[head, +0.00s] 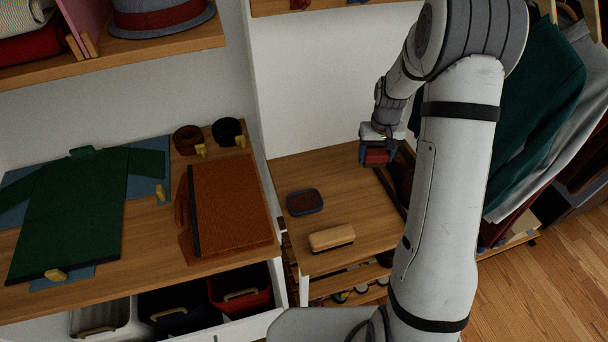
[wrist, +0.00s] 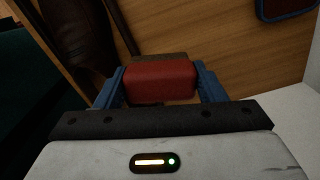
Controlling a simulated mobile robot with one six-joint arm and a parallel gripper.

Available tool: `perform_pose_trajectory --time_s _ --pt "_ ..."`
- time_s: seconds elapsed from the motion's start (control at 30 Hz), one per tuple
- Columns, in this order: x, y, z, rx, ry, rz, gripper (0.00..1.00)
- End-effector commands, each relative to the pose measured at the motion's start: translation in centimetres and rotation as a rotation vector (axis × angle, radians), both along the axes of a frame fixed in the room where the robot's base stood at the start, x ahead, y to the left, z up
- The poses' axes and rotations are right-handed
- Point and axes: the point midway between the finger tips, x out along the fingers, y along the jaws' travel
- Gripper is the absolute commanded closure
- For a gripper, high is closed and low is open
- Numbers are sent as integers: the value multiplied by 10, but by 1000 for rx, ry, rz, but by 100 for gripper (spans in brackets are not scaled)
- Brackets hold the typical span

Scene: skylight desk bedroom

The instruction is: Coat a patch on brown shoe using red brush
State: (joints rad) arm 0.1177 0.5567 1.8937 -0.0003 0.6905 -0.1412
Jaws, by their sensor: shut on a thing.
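My gripper (head: 377,154) is shut on the red brush (wrist: 160,82), held between its blue fingers above the right part of the wooden bench. The red brush also shows in the head view (head: 376,157), with its underside hidden. The brown shoe (wrist: 82,38) is dark leather and lies left of and beyond the brush in the wrist view. In the head view my arm covers most of the shoe. I cannot tell whether brush and shoe touch, and no coated patch can be made out.
A blue-rimmed dish with dark brown contents (head: 305,202) and a tan-backed brush (head: 332,237) stand on the bench (head: 345,205). A desk with folded green clothing (head: 75,215) is at left. Hanging clothes (head: 540,120) are at right. The bench middle is clear.

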Motion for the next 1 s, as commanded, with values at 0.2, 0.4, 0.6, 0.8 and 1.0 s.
perform_pose_trajectory --time_s 0.2,0.4,0.6,0.8,1.0 --pt "-19 86 1 0 3 109 55" --pt "-52 162 -2 0 3 211 55" --pt "-71 194 -5 0 0 257 55" --pt "-73 197 -14 0 1 259 55" --pt "-73 196 -31 0 1 258 55"
